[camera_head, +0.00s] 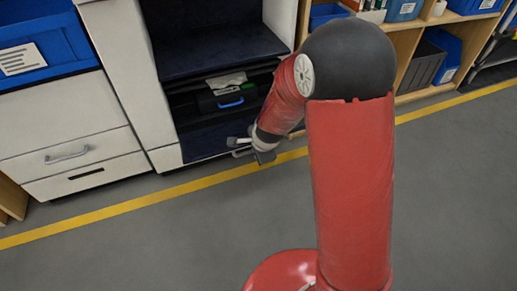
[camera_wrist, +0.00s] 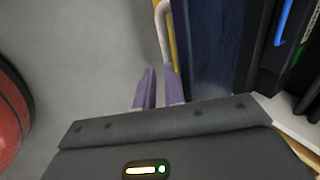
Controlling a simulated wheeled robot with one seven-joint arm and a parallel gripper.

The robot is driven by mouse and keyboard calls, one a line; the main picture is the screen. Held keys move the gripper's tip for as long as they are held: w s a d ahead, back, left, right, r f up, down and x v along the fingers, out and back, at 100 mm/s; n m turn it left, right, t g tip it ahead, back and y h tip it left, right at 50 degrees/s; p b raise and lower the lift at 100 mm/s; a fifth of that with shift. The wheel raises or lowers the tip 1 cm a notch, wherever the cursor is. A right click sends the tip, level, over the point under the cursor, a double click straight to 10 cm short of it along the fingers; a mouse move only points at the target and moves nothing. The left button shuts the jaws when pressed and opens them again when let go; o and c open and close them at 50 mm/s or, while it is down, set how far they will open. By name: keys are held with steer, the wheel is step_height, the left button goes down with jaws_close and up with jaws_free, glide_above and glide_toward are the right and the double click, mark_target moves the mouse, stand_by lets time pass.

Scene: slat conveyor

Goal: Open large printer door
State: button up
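The large printer is the white cabinet (camera_head: 116,62) with a dark, open interior. A dark blue panel, seemingly its large door (camera_head: 203,142), lies folded down at the bottom front; it also shows in the wrist view (camera_wrist: 211,50). A pale bar handle (camera_wrist: 161,22) runs along the panel's outer edge. My gripper (camera_head: 252,146) is low in front of the panel. In the wrist view my gripper's two purple fingers (camera_wrist: 160,80) are apart with floor between them. The handle lies just beyond the fingertips, nearer the right finger; contact cannot be told.
A black case with a blue handle (camera_head: 230,102) sits inside the opening. White drawers (camera_head: 66,132) with a blue bin (camera_head: 38,52) stand left. Wooden shelves (camera_head: 424,92) stand right. The grey floor (camera_head: 150,240) in front is clear, crossed by a yellow line.

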steer(key=shift+w+a+r, duration=0.25)
steer(key=shift+w+r, duration=0.05)
steer(key=shift+w, duration=0.15)
steer(key=shift+c, duration=0.4)
steer(key=shift+o, duration=0.8)
steer(key=shift+s+d+f, duration=0.1)
steer(key=shift+s+d, duration=0.05)
steer(key=shift+s, duration=0.15)
steer(key=s+d+r, duration=0.2)
steer(key=s, duration=0.6)
steer(key=shift+s+d+b, duration=0.15)
steer(key=shift+d+b, duration=0.25)
steer(key=p+v, duration=0.5)
steer(key=v, duration=0.3)
